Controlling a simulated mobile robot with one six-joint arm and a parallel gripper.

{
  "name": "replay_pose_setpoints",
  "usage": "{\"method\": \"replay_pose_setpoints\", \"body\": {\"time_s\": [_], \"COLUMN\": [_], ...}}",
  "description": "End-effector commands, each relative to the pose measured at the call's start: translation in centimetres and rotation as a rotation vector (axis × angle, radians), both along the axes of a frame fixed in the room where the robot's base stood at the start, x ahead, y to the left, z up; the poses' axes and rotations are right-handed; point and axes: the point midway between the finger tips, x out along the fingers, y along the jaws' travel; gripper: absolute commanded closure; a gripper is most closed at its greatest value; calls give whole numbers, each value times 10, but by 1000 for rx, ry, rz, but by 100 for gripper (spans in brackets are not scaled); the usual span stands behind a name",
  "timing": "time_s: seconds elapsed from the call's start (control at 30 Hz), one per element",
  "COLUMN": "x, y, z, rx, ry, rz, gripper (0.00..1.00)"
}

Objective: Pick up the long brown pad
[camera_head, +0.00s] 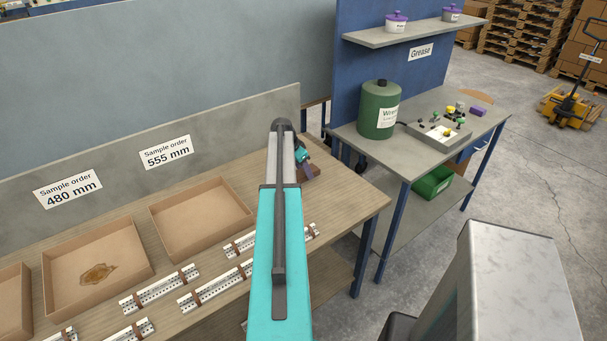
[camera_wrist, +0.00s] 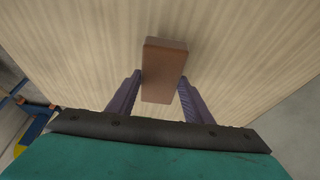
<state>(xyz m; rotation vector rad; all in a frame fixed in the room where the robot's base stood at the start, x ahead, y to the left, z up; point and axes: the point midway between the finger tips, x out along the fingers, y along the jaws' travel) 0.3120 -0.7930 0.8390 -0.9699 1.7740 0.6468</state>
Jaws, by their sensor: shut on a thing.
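The long brown pad (camera_wrist: 164,62) is a plain reddish-brown block in the wrist view, set between the two purple fingers of my gripper (camera_wrist: 160,82). The fingers are shut on its sides, and its far end sticks out beyond the fingertips. The pale wood tabletop lies behind it. I cannot tell whether the pad still touches the table. In the head view my gripper (camera_head: 306,165) is at the right end of the workbench, partly hidden by my turquoise arm, and only a little of the pad shows there.
The wooden workbench (camera_head: 358,199) holds open cardboard trays (camera_head: 200,214) and several white perforated strips (camera_head: 159,289) with brown bands. A grey back panel (camera_head: 225,125) stands behind. At right, another bench (camera_head: 405,158) carries a green canister (camera_head: 379,112). Bare tabletop surrounds the pad.

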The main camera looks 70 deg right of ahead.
Motion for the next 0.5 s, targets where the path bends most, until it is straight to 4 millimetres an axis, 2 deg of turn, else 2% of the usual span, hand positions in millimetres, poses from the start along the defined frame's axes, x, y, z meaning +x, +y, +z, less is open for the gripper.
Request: {"method": "replay_pose_setpoints", "body": {"time_s": [0.23,0.5], "x": [0,-12], "y": [1,32], "z": [21,22], "rx": [0,0], "ry": [-1,0], "rz": [0,1], "gripper": [76,76]}}
